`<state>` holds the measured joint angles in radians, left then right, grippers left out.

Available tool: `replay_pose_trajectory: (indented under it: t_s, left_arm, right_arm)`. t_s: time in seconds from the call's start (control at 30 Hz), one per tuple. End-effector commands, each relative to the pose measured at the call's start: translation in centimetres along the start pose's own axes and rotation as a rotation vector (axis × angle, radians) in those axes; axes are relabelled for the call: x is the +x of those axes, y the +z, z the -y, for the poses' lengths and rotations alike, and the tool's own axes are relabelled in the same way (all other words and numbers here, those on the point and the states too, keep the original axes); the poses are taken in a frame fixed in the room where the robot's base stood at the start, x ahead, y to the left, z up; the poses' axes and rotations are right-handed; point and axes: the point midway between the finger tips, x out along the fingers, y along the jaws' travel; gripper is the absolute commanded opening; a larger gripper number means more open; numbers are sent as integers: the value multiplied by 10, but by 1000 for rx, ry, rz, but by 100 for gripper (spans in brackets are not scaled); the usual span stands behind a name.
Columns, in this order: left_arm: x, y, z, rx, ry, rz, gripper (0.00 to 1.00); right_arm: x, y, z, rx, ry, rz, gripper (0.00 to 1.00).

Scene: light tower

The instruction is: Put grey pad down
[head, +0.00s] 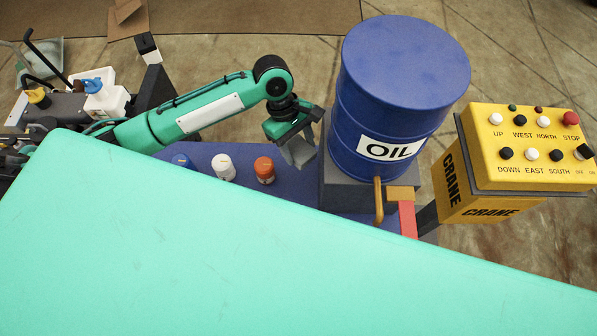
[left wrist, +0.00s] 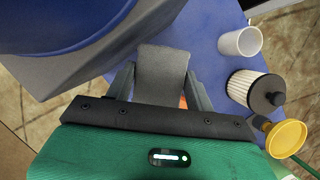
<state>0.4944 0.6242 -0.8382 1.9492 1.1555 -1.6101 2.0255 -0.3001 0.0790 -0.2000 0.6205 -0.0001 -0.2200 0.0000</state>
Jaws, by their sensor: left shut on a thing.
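The grey pad (head: 299,153) is held in my left gripper (head: 293,138), beside the blue oil drum. In the left wrist view the pad (left wrist: 161,76) stands out between the two fingers of the left gripper (left wrist: 160,84), which is shut on it. The pad is over or near the blue table top (head: 203,152); I cannot tell the height of the gap under it. My right gripper does not show in either view.
The blue OIL drum (head: 400,90) stands on a grey block (head: 345,190). White (head: 223,168) and orange (head: 264,170) capped items stand on the table. A yellow crane box (head: 525,150) stands at right. A close mint-green surface hides the lower head view.

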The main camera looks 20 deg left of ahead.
Motion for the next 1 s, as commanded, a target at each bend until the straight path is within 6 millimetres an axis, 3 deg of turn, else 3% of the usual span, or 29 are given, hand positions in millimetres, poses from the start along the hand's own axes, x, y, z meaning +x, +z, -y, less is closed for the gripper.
replay_pose_trajectory:
  t_s: [0.4, 0.83, 1.0]
  left_arm:
    - [97, -40, 0, -2, -3, 1, 32]
    - [143, -59, -1, 0, -1, 1, 32]
    - [151, -63, 0, 1, 0, 0, 32]
  right_arm:
    - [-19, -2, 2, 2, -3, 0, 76]
    - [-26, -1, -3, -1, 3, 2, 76]
    - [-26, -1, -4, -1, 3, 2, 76]
